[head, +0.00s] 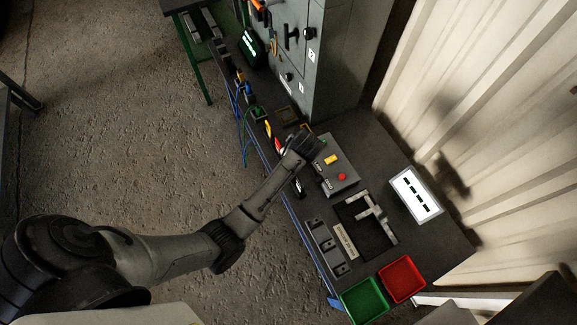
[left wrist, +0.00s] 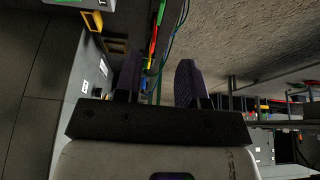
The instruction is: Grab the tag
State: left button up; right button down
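Small coloured pieces hang along the bench's left edge in the head view: a red and yellow one (head: 268,130) and another red one (head: 277,145). They look like tags, but I cannot tell which one is the tag. My left gripper (head: 308,142) is over the bench edge, close to them, beside the grey button box. In the left wrist view, my left gripper (left wrist: 158,82) has its two dark fingers apart with nothing seen held. Red, yellow and green pieces (left wrist: 153,45) show beyond the gap. My right gripper is not in view.
A grey box with a red button (head: 342,177) sits on the dark bench. Nearby are a metal bracket (head: 377,217), a white marked panel (head: 416,194), a green bin (head: 364,302) and a red bin (head: 402,279). A tall grey cabinet (head: 340,60) stands behind. Blue and green cables hang at the edge.

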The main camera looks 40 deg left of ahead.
pick_arm(q)
jog(key=b+x, duration=0.1)
jog(key=x, duration=0.6)
jog(key=shift+b, duration=0.3)
jog(key=b+x, duration=0.1)
jog(key=x, duration=0.3)
jog(key=shift+d+f+b, duration=0.1)
jog(key=shift+d+b, duration=0.1)
jog(key=shift+b, duration=0.15)
jog(key=shift+a+f, duration=0.2)
jog(key=shift+f, duration=0.35)
jog(key=shift+c, duration=0.5)
jog(key=shift+c, duration=0.7)
grip_shut()
